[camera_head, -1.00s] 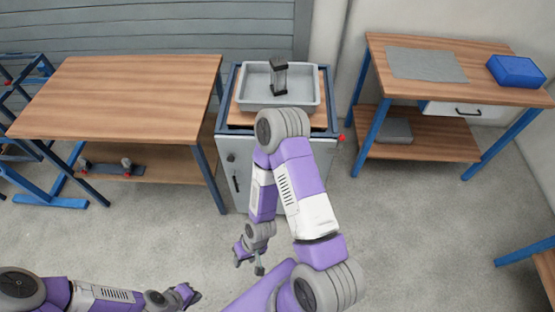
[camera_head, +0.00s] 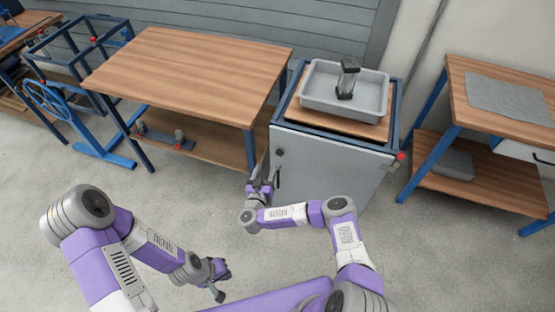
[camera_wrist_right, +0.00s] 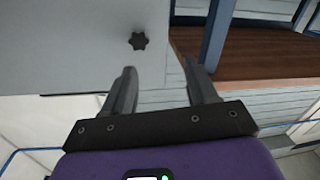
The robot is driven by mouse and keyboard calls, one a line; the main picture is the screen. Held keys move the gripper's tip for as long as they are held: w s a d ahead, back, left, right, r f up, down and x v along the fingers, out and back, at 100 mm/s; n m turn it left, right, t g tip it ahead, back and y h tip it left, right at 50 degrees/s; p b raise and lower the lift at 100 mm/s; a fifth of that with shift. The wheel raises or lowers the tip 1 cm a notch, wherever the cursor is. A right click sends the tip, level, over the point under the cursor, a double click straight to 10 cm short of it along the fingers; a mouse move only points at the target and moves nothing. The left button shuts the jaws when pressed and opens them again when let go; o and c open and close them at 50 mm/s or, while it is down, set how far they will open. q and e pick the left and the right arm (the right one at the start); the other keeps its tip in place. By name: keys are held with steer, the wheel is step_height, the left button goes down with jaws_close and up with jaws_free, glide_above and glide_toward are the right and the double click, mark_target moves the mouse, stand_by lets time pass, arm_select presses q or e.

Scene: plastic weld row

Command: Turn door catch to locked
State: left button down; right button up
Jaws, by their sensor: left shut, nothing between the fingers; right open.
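The door catch, a small dark star-shaped knob (camera_wrist_right: 138,41), shows on the pale grey cabinet door in the right wrist view. In the head view the knob (camera_head: 280,153) is on the upper left of the door (camera_head: 318,170), above a dark upright handle (camera_head: 278,178). My right gripper (camera_wrist_right: 160,67) is open and empty, with the knob beyond its left fingertip and apart from it. In the head view my right gripper (camera_head: 262,185) is low beside the door's left edge. My left gripper (camera_head: 219,283) is shut and empty over the floor, away from the cabinet.
A grey tray (camera_head: 318,98) with a dark object in it stands on the cabinet. A wooden workbench (camera_head: 185,75) with a lower shelf stands left of the cabinet. Another bench (camera_head: 475,105) stands at right. The floor in front is clear.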

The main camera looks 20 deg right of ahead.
mark_target(279, 154)
steer(key=w+d, duration=0.1)
steer(key=d, duration=0.1)
steer(key=w+d+h+b, duration=0.1)
steer(key=w+d, duration=0.1)
steer(key=w+d+h+b, duration=0.1)
steer(key=w+d, duration=0.1)
steer(key=shift+f+m+g, duration=0.35)
steer(key=shift+m+g, duration=0.05)
steer(key=shift+w+d+r+b, duration=0.1)
steer(key=shift+w+d+b, duration=0.1)
steer(key=shift+w+b, duration=0.2)
steer(key=shift+c, duration=0.2)
steer(key=c, duration=1)
